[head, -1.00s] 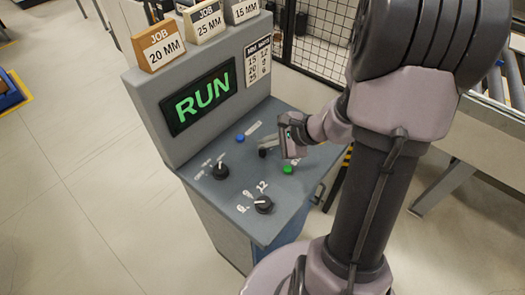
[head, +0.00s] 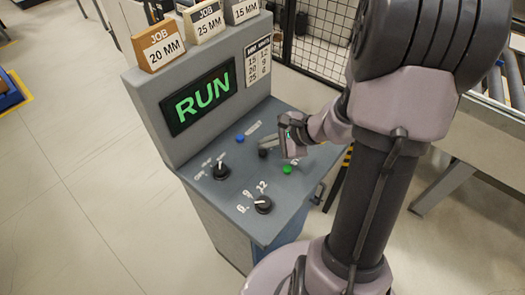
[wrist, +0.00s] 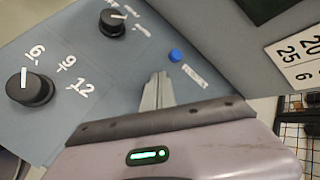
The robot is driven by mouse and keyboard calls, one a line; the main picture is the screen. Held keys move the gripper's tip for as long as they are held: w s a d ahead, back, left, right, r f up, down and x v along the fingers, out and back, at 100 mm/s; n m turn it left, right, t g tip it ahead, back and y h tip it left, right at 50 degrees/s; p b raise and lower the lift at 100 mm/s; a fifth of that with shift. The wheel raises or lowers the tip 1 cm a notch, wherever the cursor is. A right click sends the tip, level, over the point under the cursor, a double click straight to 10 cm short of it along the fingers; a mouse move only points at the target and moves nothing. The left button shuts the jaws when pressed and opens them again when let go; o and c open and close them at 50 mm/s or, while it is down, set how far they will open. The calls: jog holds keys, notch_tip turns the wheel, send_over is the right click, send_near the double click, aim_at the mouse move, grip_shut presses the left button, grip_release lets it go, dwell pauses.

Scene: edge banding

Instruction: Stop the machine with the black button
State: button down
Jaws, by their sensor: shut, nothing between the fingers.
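The control panel (head: 215,195) has a screen (head: 203,97) that reads RUN in green. A small black button (head: 263,153) sits on the panel between the blue button (head: 240,138) and the green button (head: 287,169). My gripper (head: 272,165) is right beside the black button, low over the panel; I cannot tell whether it touches anything. In the wrist view my gripper's grey fingers (wrist: 158,90) are together and empty, pointing at the panel near the blue button (wrist: 175,55). The black and green buttons do not show there, probably hidden by the gripper.
Two black knobs stand on the panel: one at the back left (head: 220,171) and one at the front by the numbers (head: 263,204). Job blocks (head: 158,47) stand on top of the console. A mesh fence (head: 320,45) and a roller conveyor (head: 505,85) are behind and right.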

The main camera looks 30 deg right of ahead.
aim_at(266, 153)
jog(key=shift+f+b, duration=0.45)
jog(key=shift+b, duration=0.2)
jog(key=shift+f+b, duration=0.45)
jog(key=shift+b, duration=0.1)
dwell(0.5)
jog(key=shift+r+p, duration=0.6)
jog(key=shift+r, duration=0.3)
notch_tip(266, 153, up, 5)
jog(key=p, duration=0.3)
jog(key=shift+r+p, duration=0.1)
jog(key=shift+p, duration=0.3)
